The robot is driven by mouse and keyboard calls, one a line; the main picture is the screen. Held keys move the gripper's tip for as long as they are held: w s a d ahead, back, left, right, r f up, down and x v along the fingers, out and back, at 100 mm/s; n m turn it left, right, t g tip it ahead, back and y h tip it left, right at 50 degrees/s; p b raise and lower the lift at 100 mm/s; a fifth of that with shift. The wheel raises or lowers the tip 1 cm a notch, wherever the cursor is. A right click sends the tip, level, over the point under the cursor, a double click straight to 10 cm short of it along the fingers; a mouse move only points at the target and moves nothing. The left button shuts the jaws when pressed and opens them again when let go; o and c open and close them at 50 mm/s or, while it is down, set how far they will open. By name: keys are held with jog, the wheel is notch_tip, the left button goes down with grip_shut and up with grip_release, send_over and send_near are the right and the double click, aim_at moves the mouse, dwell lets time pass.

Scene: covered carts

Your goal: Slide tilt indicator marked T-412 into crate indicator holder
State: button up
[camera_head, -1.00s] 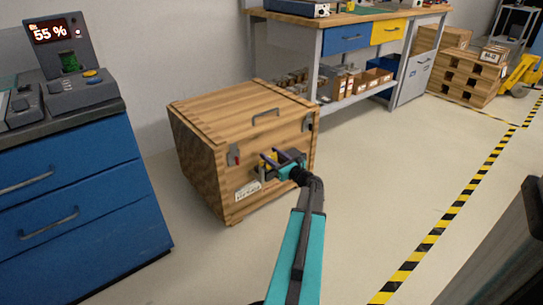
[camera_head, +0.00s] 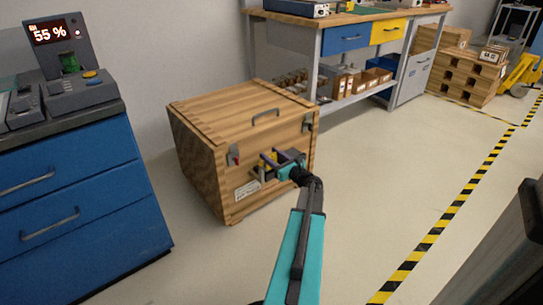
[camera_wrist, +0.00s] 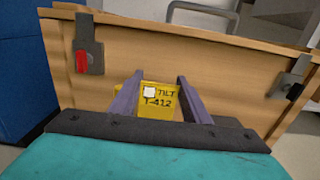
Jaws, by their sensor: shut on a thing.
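The yellow tilt indicator (camera_wrist: 160,104), marked "TILT T-412" with a small white square, is between the two fingers of my gripper (camera_wrist: 160,88) in the wrist view. My gripper (camera_head: 271,157) is shut on it, in front of the wooden crate (camera_head: 262,130). In the head view a bit of yellow (camera_head: 266,163) shows at the fingers, close to the crate's front face. The crate indicator holder cannot be made out; the gripper and the indicator cover that part of the front. I cannot tell whether the indicator touches the crate.
The crate front has a grey handle, latches, one with a red part (camera_wrist: 81,61), and a white label (camera_head: 247,190). A blue drawer cabinet (camera_head: 80,210) stands left, a workbench (camera_head: 345,60) behind. The floor right of the crate is clear up to the striped tape.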

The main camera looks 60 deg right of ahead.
aim_at(271, 169)
jog(key=shift+f+b, duration=1.25)
jog(key=shift+f, duration=1.35)
dwell(0.9)
jog(key=o, duration=1.2)
jog(key=shift+a, duration=0.15)
jog(key=p+v, duration=0.4)
jog(key=v, duration=0.9)
jog(key=shift+s, duration=0.4)
